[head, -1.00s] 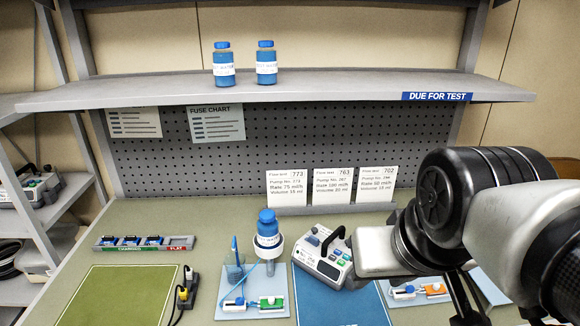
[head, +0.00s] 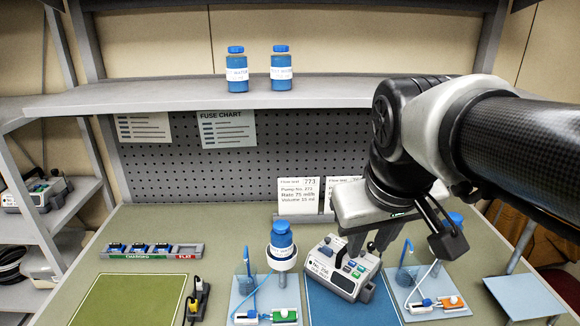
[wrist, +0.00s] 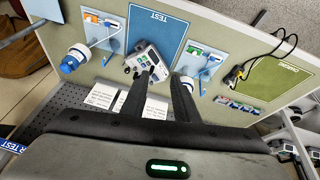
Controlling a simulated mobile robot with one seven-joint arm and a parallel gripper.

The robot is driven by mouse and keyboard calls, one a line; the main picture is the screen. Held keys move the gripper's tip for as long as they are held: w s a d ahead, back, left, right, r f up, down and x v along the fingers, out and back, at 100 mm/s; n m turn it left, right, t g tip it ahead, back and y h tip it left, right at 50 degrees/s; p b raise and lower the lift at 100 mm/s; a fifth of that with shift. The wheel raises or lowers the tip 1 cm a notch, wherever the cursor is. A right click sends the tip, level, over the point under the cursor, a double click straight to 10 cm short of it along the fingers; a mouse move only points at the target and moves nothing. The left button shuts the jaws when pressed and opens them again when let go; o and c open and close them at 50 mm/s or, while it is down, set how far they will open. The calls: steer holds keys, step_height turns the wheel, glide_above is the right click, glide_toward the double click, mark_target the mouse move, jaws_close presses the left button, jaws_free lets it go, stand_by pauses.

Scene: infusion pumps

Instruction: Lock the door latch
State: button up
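The infusion pump (head: 343,268), a pale grey box with a dark carry handle, a small screen and coloured buttons, sits at an angle at the back of the blue mat (head: 335,308). It also shows in the wrist view (wrist: 142,62). I cannot make out the door latch; it is too small or hidden. My gripper (head: 366,246) points down just above the pump's back right part in the head view, partly covering it. In the wrist view my gripper (wrist: 160,82) has its two dark fingers apart with nothing between them. I cannot tell whether a finger touches the pump.
Blue-capped bottles on stands (head: 282,246) flank the pump, with light blue trays (head: 245,290) holding small clips. Flow-test cards (head: 299,194) stand behind. A charger rack (head: 150,250) and a green mat (head: 128,300) lie left. A shelf (head: 200,98) spans above.

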steer(key=w+n+g, duration=0.2)
steer(key=w, duration=0.7)
steer(key=n+g, duration=0.3)
steer(key=n, duration=0.2)
glide_above(328, 248)
step_height(328, 248, down, 11)
steer(key=shift+y, duration=0.3)
step_height(328, 248, down, 17)
steer(key=shift+f, duration=0.15)
jaws_close()
